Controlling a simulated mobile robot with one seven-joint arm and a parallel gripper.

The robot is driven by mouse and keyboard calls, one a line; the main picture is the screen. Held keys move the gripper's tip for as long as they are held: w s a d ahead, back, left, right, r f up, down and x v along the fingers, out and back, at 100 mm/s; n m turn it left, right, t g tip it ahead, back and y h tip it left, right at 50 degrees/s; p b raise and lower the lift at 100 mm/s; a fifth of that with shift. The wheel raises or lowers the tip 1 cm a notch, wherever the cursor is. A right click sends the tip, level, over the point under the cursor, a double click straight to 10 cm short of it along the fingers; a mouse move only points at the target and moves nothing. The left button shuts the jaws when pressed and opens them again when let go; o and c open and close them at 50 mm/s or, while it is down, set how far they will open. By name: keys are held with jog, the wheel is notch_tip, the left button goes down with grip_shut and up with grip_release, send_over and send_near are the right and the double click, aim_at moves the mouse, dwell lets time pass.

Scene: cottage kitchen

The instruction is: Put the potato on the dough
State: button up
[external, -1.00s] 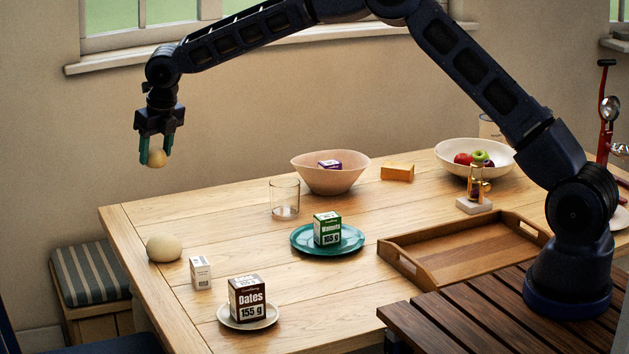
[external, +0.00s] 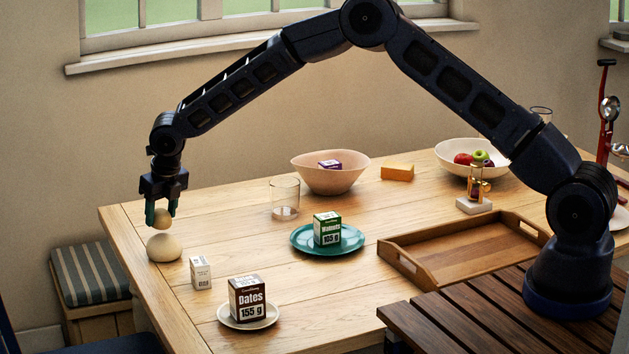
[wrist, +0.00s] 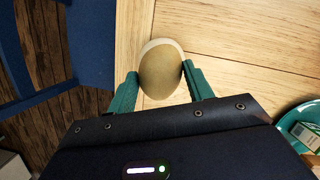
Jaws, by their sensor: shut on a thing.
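The potato (external: 162,217) is a small tan lump between the green fingers of my gripper (external: 161,212). My gripper is shut on it and points straight down. The dough (external: 164,248) is a pale round ball at the left end of the table, directly under the potato. In the external view the potato's underside meets or almost meets the dough's top; I cannot tell whether they touch. In the wrist view the potato (wrist: 160,74) sits between the fingertips (wrist: 160,88) and hides most of the dough, whose pale edge (wrist: 163,42) shows behind it.
A small white box (external: 200,273) stands just right of the dough. A Dates box (external: 247,298) stands on a saucer, and a green box (external: 327,229) on a teal plate (external: 298,245). A glass (external: 285,198), a bowl (external: 330,176) and a wooden tray (external: 400,269) lie farther right.

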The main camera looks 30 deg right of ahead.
jog(key=shift+f, duration=0.95)
jog(key=shift+f, duration=0.15)
jog(key=o, duration=1)
jog(key=v, duration=1.2)
